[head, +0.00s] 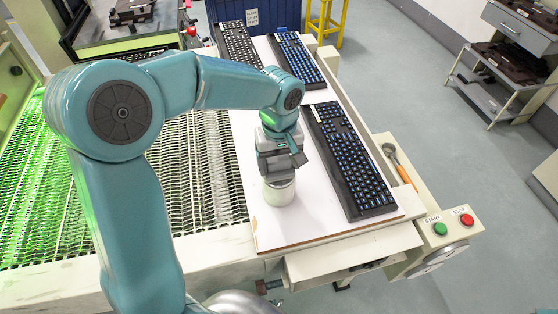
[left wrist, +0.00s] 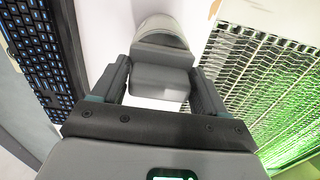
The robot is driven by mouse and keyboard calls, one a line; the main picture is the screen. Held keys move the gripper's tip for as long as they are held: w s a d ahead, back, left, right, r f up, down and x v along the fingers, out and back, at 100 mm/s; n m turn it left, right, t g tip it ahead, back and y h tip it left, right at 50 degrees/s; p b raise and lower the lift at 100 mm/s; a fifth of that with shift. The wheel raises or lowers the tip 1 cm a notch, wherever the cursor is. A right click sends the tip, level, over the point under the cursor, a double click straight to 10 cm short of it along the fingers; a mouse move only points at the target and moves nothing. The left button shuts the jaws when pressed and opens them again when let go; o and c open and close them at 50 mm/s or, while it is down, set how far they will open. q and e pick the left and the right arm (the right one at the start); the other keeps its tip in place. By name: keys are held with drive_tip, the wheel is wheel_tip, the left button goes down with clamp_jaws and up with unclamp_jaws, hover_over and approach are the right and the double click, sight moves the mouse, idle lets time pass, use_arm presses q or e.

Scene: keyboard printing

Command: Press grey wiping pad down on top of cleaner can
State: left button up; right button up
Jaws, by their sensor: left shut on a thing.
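My left gripper (head: 281,163) points down over the pale cleaner can (head: 279,193), which stands upright on the white board. In the left wrist view my left gripper (left wrist: 160,82) is shut on the grey wiping pad (left wrist: 162,78), with one finger on each side of it. The pad lies over the end of the can (left wrist: 167,23) and appears to meet it; a small gap cannot be ruled out. The can's top is hidden by the pad and gripper. My right gripper is not in view.
A black keyboard (head: 349,159) lies close to the right of the can, and two more (head: 297,60) (head: 238,46) lie farther back. The white board (head: 325,227) is clear in front. A metal mesh conveyor (head: 205,165) runs on the left. Start and stop buttons (head: 453,224) are front right.

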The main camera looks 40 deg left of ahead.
use_arm(q)
wheel_tip(320, 180, up, 7)
drive_tip(key=p, duration=0.5)
drive_tip(key=shift+r, duration=0.1)
idle(0.3)
